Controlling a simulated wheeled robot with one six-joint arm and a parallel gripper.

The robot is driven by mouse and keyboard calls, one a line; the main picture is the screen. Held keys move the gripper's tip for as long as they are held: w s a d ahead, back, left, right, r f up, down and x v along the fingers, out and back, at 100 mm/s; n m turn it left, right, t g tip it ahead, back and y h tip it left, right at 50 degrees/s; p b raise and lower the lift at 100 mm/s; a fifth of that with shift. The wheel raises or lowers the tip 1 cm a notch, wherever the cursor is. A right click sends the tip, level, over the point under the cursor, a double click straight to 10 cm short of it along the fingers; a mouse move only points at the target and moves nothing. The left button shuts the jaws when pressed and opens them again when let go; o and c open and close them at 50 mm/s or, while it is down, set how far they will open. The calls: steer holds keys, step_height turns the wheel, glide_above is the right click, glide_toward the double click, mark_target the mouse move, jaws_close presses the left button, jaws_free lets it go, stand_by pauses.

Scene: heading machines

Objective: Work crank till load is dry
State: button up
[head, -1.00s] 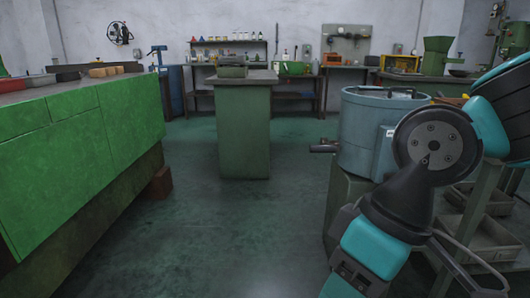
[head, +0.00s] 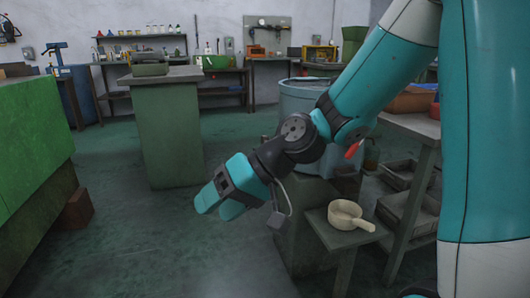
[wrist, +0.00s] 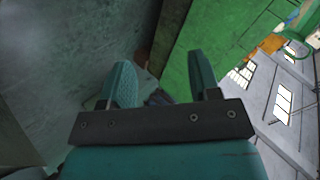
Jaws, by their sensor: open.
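A blue-grey round tub (head: 303,98) stands at centre right in the head view, on a dark green stand. My arm crosses in front of it and hides its lower left side. I cannot see the crank handle, nor what the tub holds. My gripper (head: 217,208) is left of and in front of the tub, above the floor, pointing down and left. It also shows in the wrist view (wrist: 160,62), with its two fingers apart and nothing between them. It is clear of the tub.
A cream pan (head: 346,212) with a handle sits on a small stand at lower right. A shelved bench (head: 407,122) is behind it. A green cabinet (head: 32,145) lines the left, and a green pedestal (head: 168,135) stands further back. The floor (head: 150,235) between is open.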

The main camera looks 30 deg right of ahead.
steer(key=w+d+f+m+t, duration=0.3)
steer(key=w+d+m+t, duration=0.35)
steer(key=w+d, duration=0.4)
steer(key=w+d+f+m+t+h, duration=0.1)
steer(key=d+f+m+t+h, duration=0.2)
steer(key=d+m, duration=0.5)
steer(key=w+d+m+t+h, duration=0.1)
steer(key=d+m+t+h, duration=0.3)
steer(key=d, duration=0.8)
steer(key=shift+g, duration=0.25)
steer(key=w+p, duration=0.3)
steer(key=w, duration=0.2)
steer(key=w+a+f+p, duration=0.1)
steer(key=w+p, duration=0.3)
steer(key=w, duration=0.2)
steer(key=w+a+p, duration=0.1)
steer(key=w+p, duration=0.2)
steer(key=w, duration=0.3)
steer(key=shift+w+a+f, duration=0.1)
steer(key=shift+w+f, duration=0.05)
steer(key=shift+f, duration=0.2)
steer(key=shift+c, duration=0.2)
steer(key=shift+r, duration=0.1)
jaws_close()
